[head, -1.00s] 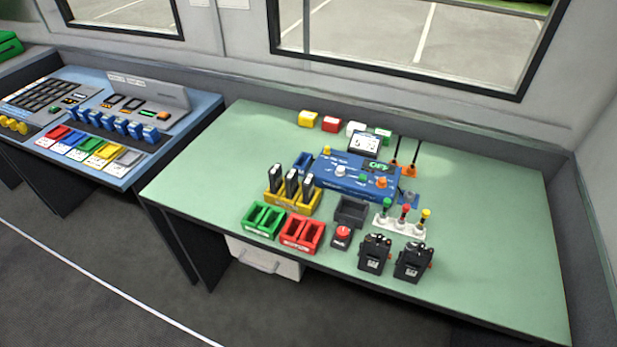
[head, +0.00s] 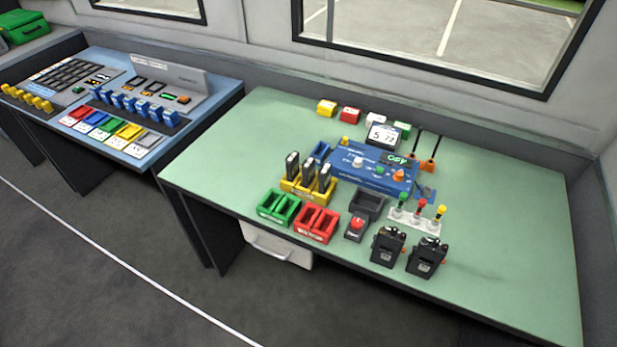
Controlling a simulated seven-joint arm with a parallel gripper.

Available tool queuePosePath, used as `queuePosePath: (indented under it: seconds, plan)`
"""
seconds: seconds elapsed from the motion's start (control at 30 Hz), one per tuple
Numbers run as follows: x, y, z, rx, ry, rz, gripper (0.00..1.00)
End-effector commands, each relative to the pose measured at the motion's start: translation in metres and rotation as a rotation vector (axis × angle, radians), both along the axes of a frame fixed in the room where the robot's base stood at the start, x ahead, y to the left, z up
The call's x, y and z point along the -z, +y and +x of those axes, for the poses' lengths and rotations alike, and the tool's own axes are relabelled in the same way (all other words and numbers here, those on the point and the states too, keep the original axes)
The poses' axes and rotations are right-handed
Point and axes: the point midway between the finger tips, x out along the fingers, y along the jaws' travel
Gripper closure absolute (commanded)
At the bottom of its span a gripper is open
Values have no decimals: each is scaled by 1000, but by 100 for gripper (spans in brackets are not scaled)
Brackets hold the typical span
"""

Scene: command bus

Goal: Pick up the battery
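Three dark upright batteries, the left one (head: 292,163), the middle one (head: 308,170) and the right one (head: 324,177), stand side by side in a yellow holder (head: 297,187) on the green table. I cannot tell which of them the task means. My gripper is not in view.
On the green table (head: 490,230) are a green tray (head: 278,206), a red tray (head: 316,224), a dark grey bin (head: 367,203), a blue tester (head: 372,172) and two black devices, left (head: 387,246) and right (head: 426,256). The table's right side is clear. A blue console (head: 215,88) stands left.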

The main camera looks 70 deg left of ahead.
Motion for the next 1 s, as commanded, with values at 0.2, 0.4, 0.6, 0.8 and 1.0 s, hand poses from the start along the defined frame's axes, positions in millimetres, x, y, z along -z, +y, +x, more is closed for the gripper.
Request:
queuePosePath:
  seconds: [0.2, 0.4, 0.6, 0.8, 1.0]
  plan:
    - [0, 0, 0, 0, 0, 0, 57]
    - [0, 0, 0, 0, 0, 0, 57]
    - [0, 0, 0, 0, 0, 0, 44]
    - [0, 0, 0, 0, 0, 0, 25]
    - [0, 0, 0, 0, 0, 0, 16]
